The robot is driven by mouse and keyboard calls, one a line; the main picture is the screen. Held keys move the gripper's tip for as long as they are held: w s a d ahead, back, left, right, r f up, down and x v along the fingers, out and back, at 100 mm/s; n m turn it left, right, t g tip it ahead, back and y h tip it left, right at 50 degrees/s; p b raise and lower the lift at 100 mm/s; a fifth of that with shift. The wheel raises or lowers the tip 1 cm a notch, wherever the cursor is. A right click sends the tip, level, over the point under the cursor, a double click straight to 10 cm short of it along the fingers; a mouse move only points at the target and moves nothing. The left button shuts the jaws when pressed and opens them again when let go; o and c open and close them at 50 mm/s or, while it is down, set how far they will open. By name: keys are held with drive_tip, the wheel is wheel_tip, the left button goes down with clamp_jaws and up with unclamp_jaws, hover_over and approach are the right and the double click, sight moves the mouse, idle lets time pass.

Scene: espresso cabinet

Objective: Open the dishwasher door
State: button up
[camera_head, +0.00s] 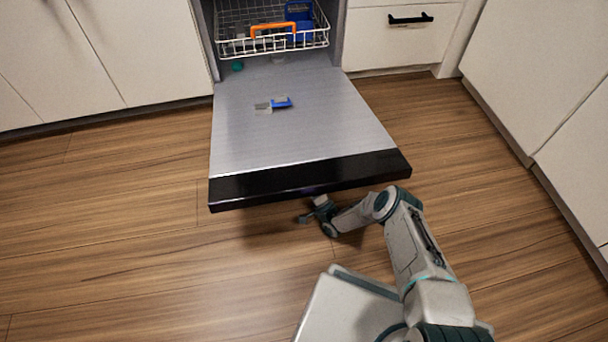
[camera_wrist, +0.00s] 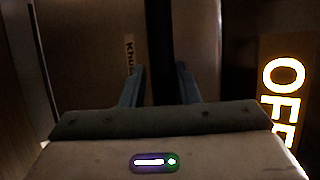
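The dishwasher door (camera_head: 290,125) is folded down and lies nearly flat in front of its opening. Its black front panel (camera_head: 310,178) faces me. My gripper (camera_head: 320,204) is low, just below and in front of this panel's edge, and its fingertips are partly hidden by the door in the head view. In the wrist view the two fingers of my gripper (camera_wrist: 160,85) stand apart, with a dark upright bar (camera_wrist: 159,40) seen between them. Gaps show beside the bar, and I cannot tell if it touches either finger.
A small blue and grey object (camera_head: 273,104) lies on the door's inner face. White cabinets (camera_head: 145,45) flank the dishwasher, with more at right (camera_head: 535,75). The wood floor (camera_head: 110,230) is clear at left.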

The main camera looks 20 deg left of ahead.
drive_tip(key=shift+o, duration=1.1)
drive_tip(key=shift+a, duration=0.1)
drive_tip(key=shift+s+d+f, duration=0.1)
drive_tip(key=shift+d+f, duration=0.1)
drive_tip(key=shift+d, duration=0.1)
drive_tip(key=s+d+p, duration=0.1)
drive_tip(key=s+d, duration=0.2)
drive_tip(key=d, duration=0.3)
drive_tip(key=s+d+f+p, duration=0.1)
drive_tip(key=s+d+p, duration=0.1)
drive_tip(key=d, duration=0.4)
drive_tip(key=shift+s+d+f, duration=0.25)
drive_tip(key=shift+s, duration=0.25)
drive_tip(key=shift+s, duration=0.1)
